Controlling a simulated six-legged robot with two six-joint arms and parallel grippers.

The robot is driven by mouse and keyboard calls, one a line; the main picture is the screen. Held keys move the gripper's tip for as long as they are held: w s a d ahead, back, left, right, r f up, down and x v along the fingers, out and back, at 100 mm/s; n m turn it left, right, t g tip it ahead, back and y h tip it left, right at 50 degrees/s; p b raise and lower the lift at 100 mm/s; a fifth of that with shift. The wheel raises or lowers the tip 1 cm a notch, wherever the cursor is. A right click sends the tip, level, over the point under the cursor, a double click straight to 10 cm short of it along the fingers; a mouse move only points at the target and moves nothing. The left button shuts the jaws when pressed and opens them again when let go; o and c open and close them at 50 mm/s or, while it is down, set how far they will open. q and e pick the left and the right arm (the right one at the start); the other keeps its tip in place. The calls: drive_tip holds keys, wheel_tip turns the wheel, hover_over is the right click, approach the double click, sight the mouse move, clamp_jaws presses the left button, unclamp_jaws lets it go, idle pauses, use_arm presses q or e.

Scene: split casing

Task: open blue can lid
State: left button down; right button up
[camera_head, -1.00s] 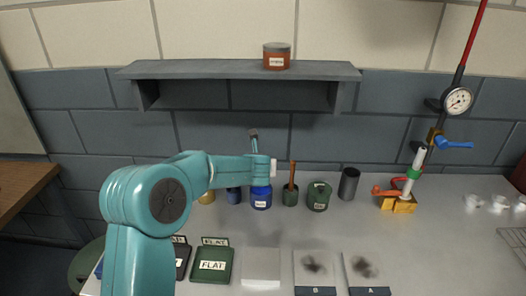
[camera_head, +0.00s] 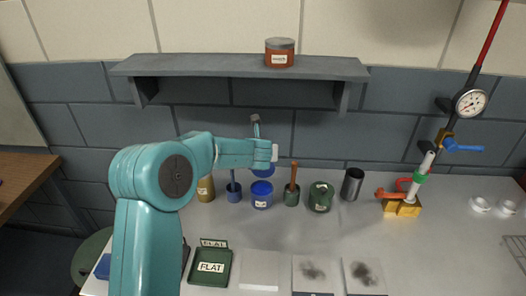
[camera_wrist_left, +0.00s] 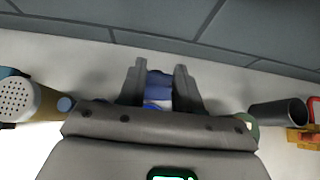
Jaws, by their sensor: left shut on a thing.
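The blue can (camera_head: 262,197) with a white label stands upright on the bench. Its blue lid (camera_head: 263,171) is off it, a little above the can's top, under my left gripper (camera_head: 267,162). In the left wrist view the left gripper (camera_wrist_left: 159,88) has its two fingers closed on a blue part of the lid (camera_wrist_left: 158,80). My gripper body hides most of the can in that view. My right gripper is in neither view.
A shelf (camera_head: 200,67) hangs above.

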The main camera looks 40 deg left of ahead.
use_arm(q)
drive_tip(key=shift+w+a+r, duration=0.1)
drive_tip(key=shift+r, duration=0.3)
drive_tip(key=c, duration=0.8)
unclamp_jaws()
drive_tip(key=shift+o, duration=0.2)
drive_tip(key=shift+f, duration=0.15)
drive_tip(key=b+v, duration=0.1)
drive_tip(key=v, duration=1.5)
drive_tip(key=shift+s+d+b, duration=0.3)
